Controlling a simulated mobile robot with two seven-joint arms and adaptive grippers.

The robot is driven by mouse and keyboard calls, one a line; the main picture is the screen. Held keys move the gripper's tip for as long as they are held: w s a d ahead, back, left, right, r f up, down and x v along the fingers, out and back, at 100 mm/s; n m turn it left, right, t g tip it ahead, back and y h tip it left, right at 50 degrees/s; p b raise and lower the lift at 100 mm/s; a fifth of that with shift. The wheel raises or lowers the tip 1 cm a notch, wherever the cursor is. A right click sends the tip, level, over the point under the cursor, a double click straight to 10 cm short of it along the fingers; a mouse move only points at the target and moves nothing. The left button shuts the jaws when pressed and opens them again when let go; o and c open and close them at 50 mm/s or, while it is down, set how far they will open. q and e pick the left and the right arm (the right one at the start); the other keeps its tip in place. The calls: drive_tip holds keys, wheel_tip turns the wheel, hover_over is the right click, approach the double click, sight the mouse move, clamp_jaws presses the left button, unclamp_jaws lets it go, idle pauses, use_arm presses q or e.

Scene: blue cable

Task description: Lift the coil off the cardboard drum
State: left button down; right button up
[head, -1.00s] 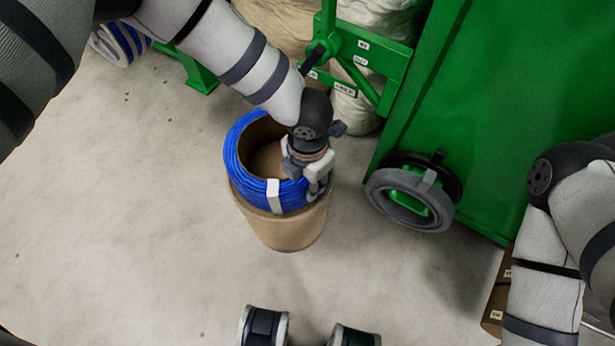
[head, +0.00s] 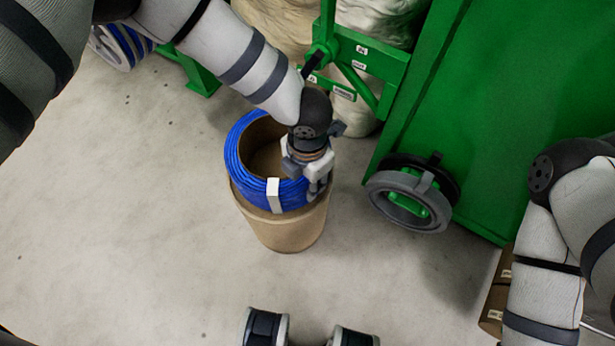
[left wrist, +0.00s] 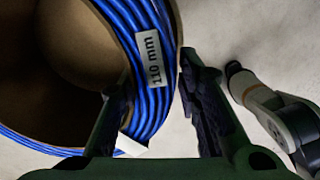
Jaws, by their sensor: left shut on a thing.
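The blue cable coil (head: 241,163) sits around the top of the brown cardboard drum (head: 287,234), which stands upright on the floor. A white band (head: 274,195) wraps the coil's near side. My left gripper (head: 318,187) is at the coil's right side, pointing down, shut on the coil. In the left wrist view the coil (left wrist: 158,25) with its "110 mm" label passes between the fingers (left wrist: 150,78), one on the inner side and one on the outer. The hollow inside of the drum (left wrist: 75,45) shows beside them. My right gripper is out of view; only its arm shows at right.
A green cabinet or machine (head: 480,110) with a grey-and-black wheel (head: 408,200) stands to the right of the drum. A green frame (head: 362,55) and pale sacks (head: 375,20) are behind. A blue-and-white spool (head: 122,45) lies at back left. Floor left of the drum is clear.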

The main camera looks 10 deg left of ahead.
use_arm(q)
drive_tip(key=shift+r, duration=0.15)
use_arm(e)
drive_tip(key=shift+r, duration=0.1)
use_arm(q)
drive_tip(key=shift+w+r+p, duration=0.1)
drive_tip(key=shift+r+p, duration=2.1)
drive_tip(key=shift+r, duration=0.6)
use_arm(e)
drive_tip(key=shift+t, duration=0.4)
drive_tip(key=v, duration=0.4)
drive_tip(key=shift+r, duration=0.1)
use_arm(q)
drive_tip(key=shift+a, duration=0.1)
